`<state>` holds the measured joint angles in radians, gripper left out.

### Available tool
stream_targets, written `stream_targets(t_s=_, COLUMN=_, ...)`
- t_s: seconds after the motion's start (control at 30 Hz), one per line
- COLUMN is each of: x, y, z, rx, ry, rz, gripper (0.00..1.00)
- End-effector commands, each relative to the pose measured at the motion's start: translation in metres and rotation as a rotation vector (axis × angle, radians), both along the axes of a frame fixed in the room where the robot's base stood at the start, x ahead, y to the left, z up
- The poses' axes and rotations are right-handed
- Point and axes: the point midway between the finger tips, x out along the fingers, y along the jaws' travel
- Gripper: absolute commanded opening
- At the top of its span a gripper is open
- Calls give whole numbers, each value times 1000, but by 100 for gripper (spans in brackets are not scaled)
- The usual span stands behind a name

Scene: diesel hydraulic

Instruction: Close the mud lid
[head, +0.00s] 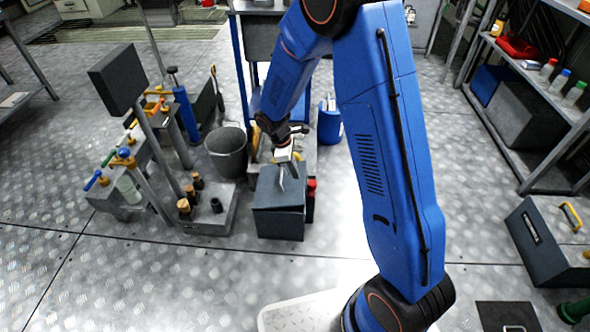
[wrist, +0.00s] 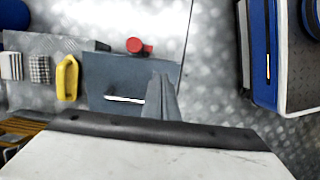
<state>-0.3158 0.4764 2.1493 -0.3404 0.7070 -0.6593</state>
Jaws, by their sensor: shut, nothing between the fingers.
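The mud box is a dark grey box (head: 279,224) on the floor in the middle of the head view. Its grey lid (head: 266,190) lies over the top, with a seam along the front; I cannot tell whether a small gap is left. A pale handle shows on the lid. In the wrist view the lid (wrist: 110,72) is a blue-grey panel with a white handle (wrist: 124,99). My gripper (head: 286,170) is shut and empty, just above the lid. In the wrist view its fingers (wrist: 161,97) point over the lid, right of the handle; contact is unclear.
A red-capped item (head: 311,188) stands right beside the box, and a grey bucket (head: 228,152) stands behind left. A grey block with several fittings (head: 212,216) is close on the left. Open floor (head: 140,280) lies in front.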

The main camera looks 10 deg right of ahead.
Motion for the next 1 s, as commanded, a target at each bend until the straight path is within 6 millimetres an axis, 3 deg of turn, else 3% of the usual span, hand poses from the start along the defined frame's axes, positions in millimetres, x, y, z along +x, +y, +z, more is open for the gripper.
stream_targets(t_s=0.5, x=-8, y=-22, z=-83, rx=0, ry=4, rz=1, gripper=0)
stream_targets(t_s=0.7, x=-9, y=-26, z=-96, rx=0, ry=1, rz=0, gripper=0)
stream_targets(t_s=1.0, x=-9, y=-26, z=-98, rx=0, ry=1, rz=1, gripper=0)
